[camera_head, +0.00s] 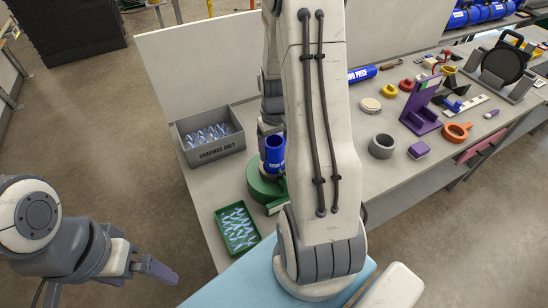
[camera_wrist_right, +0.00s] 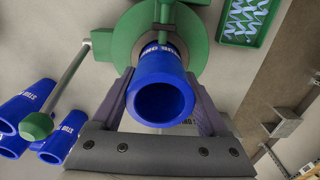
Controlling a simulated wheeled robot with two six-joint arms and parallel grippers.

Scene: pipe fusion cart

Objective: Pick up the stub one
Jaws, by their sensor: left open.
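A blue stub (camera_wrist_right: 160,92) stands in a round green fixture (camera_wrist_right: 205,20), its open end towards the right wrist camera. White lettering on its side is only partly legible. In the head view the blue stub (camera_head: 275,150) stands upright over the green fixture (camera_head: 262,184), partly behind my right arm. My right gripper (camera_wrist_right: 160,78) has one finger on each side of the stub, very close to its wall; I cannot tell whether both fingers press on it. My left gripper (camera_head: 158,270) is open, left of the cart.
More blue stubs (camera_wrist_right: 22,98) lie at the left in the wrist view, near a green-knobbed lever (camera_wrist_right: 37,125). A grey bin (camera_head: 212,152) and a green tray (camera_head: 238,228) hold patterned pieces. Several tools and a grey ring (camera_head: 382,146) stand on the right-hand table.

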